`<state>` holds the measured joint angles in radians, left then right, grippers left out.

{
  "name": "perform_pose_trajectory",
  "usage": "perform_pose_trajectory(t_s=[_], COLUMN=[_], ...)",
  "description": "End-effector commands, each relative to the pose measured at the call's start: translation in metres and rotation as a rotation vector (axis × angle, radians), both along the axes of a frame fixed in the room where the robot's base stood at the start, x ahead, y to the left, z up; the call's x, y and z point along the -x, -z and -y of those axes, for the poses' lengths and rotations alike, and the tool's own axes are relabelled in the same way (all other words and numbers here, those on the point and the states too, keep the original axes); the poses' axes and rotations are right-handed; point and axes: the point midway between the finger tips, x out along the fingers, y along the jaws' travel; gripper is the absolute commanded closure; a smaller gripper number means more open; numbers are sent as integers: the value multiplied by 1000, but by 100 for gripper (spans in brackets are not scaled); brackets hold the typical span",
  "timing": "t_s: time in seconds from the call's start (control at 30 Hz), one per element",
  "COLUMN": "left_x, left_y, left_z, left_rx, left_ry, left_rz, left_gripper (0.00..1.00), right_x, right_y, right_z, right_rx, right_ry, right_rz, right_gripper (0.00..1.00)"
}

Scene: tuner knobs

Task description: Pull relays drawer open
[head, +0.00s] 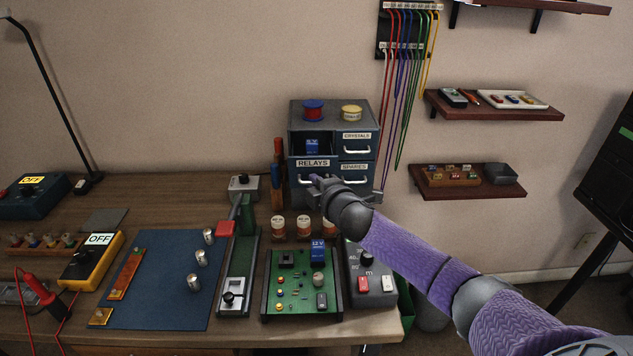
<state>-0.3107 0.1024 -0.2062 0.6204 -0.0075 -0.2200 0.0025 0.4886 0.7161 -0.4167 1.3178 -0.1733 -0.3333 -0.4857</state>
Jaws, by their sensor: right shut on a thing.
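The relays drawer (313,163) is the top left drawer of a small grey-blue cabinet (332,114) at the back of the bench. It stands pulled out, its labelled front in front of the lower left part of the cabinet. A blue relay (312,145) shows inside it. My right gripper (316,181) is at the drawer's pale handle (305,181), shut on it; its fingers are small and partly hidden by my wrist. My left gripper is not in view.
The crystals drawer (356,146) and spares drawer (354,177) are shut. Jars (303,223), a green circuit board (300,290) and a grey switch box (369,290) stand in front of the cabinet. Coloured leads (403,90) hang to its right.

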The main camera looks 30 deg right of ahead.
Motion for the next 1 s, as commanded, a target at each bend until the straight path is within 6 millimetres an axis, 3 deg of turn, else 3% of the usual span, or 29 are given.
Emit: perform_pose_trajectory(t_s=[0.2,0.23,0.37,0.73,1.0], left_x=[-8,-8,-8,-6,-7], left_y=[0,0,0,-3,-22], left_z=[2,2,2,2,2], left_rx=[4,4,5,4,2], left_ry=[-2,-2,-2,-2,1], left_rz=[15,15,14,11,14], left_gripper=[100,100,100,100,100], right_x=[0,0,0,5,57], right_y=[0,0,0,-2,-15], right_z=[0,0,0,-1,-9], right_rx=[0,0,0,1,0], right_ry=[0,0,0,-1,-2], right_rz=[1,1,1,0,-2], right_gripper=[100,82,55,53,53])
